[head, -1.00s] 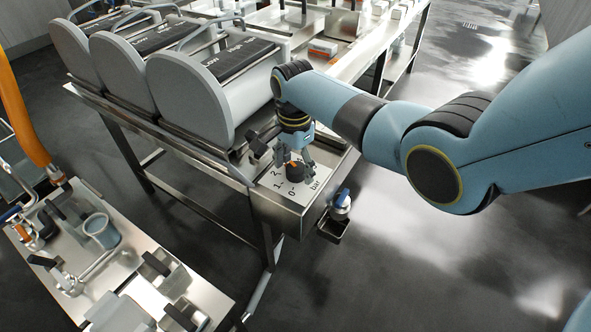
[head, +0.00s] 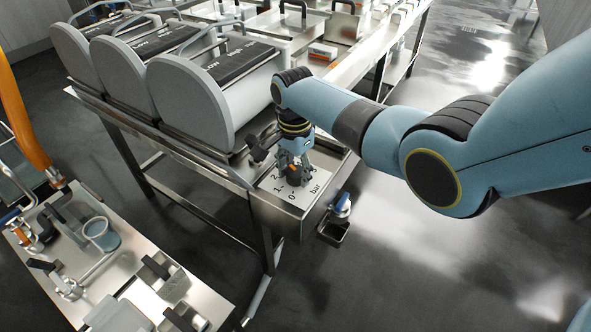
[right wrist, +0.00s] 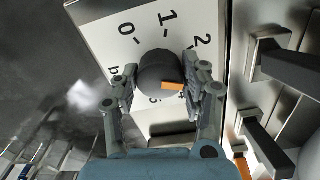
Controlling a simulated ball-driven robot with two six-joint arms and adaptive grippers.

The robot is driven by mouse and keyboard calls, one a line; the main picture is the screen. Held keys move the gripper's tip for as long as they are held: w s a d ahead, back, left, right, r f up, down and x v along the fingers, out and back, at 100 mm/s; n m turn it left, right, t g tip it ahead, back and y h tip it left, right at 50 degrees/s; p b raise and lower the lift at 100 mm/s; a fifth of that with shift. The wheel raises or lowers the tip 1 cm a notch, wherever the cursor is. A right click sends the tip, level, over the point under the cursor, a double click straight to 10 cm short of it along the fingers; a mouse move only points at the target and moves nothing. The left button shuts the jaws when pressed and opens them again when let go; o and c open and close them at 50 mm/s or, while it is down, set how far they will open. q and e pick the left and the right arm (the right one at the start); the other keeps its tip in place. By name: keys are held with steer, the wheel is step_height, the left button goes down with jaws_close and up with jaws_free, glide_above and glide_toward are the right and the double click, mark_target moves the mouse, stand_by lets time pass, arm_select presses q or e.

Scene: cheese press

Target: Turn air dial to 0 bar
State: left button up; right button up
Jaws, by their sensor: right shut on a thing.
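The air dial is a dark round knob (right wrist: 158,72) with an orange pointer mark, set on a white scale plate (right wrist: 104,45) with 0, 1, 2 and "bar" printed on it. In the right wrist view the orange mark is on the knob's lower right side, away from the 0. My right gripper (right wrist: 160,78) is shut on the knob, one finger on each side. In the head view my right gripper (head: 294,168) comes down over the knob, which is mostly hidden by the fingers. My left gripper is not in view.
Large grey drums (head: 205,95) stand on the steel table left of the dial. A black lever handle (head: 262,148) is close to my right gripper. A blue-handled valve (head: 341,203) hangs below the table's right corner. A lower bench (head: 200,290) with a cup is at left.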

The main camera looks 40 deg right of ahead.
steer(key=n+p, duration=0.1)
steer(key=n, duration=0.1)
steer(key=shift+r+n+p, duration=0.1)
steer(key=shift+n+p, duration=0.25)
steer(key=shift+n, duration=0.05)
steer(key=n+p, duration=0.1)
steer(key=n, duration=0.1)
steer(key=shift+n, duration=0.4)
steer(key=n+p, duration=0.1)
steer(key=n, duration=0.2)
steer(key=shift+n, duration=0.3)
steer(key=n+p, duration=0.1)
steer(key=n, duration=0.2)
steer(key=shift+n, duration=0.3)
steer(key=n, duration=0.3)
steer(key=shift+n+p, duration=0.3)
steer(key=shift+p, duration=0.05)
steer(key=n, duration=0.3)
steer(key=shift+n, duration=0.3)
steer(key=n+p, duration=0.1)
steer(key=n, duration=0.5)
steer(key=shift+n, duration=0.4)
